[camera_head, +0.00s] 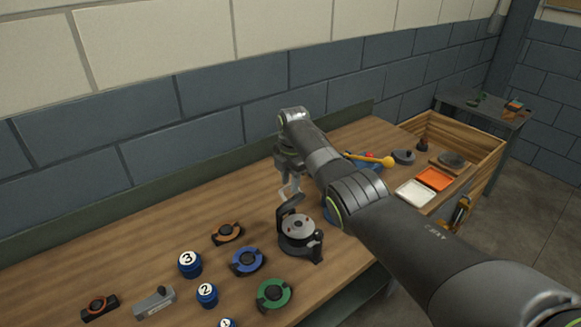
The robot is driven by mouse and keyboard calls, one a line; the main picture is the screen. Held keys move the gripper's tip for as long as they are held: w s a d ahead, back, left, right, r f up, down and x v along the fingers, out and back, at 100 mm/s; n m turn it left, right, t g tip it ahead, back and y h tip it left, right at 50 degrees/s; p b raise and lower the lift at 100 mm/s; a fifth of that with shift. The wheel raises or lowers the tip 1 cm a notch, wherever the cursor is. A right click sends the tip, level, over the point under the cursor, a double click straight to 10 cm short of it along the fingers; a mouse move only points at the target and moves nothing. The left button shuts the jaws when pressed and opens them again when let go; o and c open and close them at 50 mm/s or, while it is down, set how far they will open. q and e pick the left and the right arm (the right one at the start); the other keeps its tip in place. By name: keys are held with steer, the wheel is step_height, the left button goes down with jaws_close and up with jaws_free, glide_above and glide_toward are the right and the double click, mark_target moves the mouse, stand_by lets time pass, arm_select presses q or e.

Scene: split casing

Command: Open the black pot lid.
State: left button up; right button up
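A black pot (299,242) stands on the wooden bench in the middle of the view. A round silvery face with small dark holes shows on its top. A black curved piece (291,205) stands up at its back edge; I cannot tell for sure whether it is the lid. My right gripper (289,192) points down just behind and above this piece. It is small and partly hidden by my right arm, so I cannot tell whether its fingers are open or touch the piece. My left gripper is not in view.
Blue (247,261), green (273,294) and orange-black (228,233) round parts and numbered blue pots (190,264) stand left and in front. A grey block (154,302) lies further left. White (415,192) and orange (433,179) trays are at right. The wall is close behind.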

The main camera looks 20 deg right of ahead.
step_height(320, 180, up, 17)
steer(key=s+b, duration=0.1)
steer(key=b, duration=0.1)
steer(key=shift+d, duration=0.15)
